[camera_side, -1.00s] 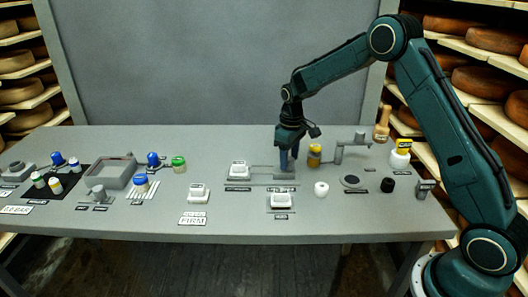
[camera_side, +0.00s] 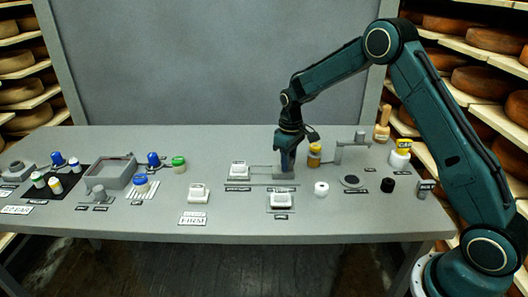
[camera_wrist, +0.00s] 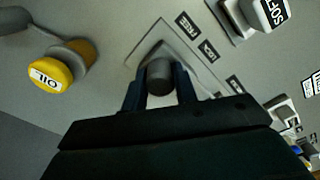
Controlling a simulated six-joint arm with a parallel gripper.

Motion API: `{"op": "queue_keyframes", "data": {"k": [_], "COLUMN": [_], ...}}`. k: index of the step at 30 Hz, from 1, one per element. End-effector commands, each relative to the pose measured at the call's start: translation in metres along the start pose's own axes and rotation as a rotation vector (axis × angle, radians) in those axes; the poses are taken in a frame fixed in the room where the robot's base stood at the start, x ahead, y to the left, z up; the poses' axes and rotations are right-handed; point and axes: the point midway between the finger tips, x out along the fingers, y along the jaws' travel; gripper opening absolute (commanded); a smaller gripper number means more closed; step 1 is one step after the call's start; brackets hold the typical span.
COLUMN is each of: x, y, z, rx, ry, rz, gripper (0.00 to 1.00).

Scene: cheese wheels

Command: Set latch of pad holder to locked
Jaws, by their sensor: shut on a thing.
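My gripper (camera_wrist: 160,84) points down at the table, its two dark fingers on either side of a dark grey round knob (camera_wrist: 160,72). The knob appears to be the latch; it stands on a light grey plate (camera_wrist: 140,58) with small dark labels beside it, one reading FREE (camera_wrist: 188,24). The fingers are shut on the knob. In the side view my gripper (camera_side: 286,168) is at the right end of a rail fixture with a white block (camera_side: 238,169) at its left end. The fingers hide the knob there, and its exact setting cannot be told.
A yellow-capped jar marked OIL (camera_wrist: 52,74) is close behind the gripper, with a grey post and arm (camera_side: 340,150) to its right. A white block marked SOFT (camera_wrist: 264,12) lies nearby. A white cup (camera_side: 321,188) and another white block (camera_side: 281,200) stand in front.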

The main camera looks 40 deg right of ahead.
Motion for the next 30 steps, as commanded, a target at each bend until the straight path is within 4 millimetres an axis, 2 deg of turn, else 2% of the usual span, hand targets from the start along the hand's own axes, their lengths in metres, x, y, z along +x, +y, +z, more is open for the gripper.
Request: {"op": "queue_keyframes", "data": {"k": [12,23,24,26,30], "x": [0.000,-0.001,-0.001,-0.001,-0.001], "y": [-0.027,-0.031,-0.031,-0.030,-0.030], "z": [-0.041,-0.046,-0.046,-0.046,-0.044], "rx": [-0.003,-0.007,-0.008,-0.007,-0.005], "ry": [0.002,0.008,0.009,0.008,0.005], "rz": [0.002,0.001,0.001,0.001,0.001], "gripper": [0.00,0.00,0.36,0.48,0.50]}}
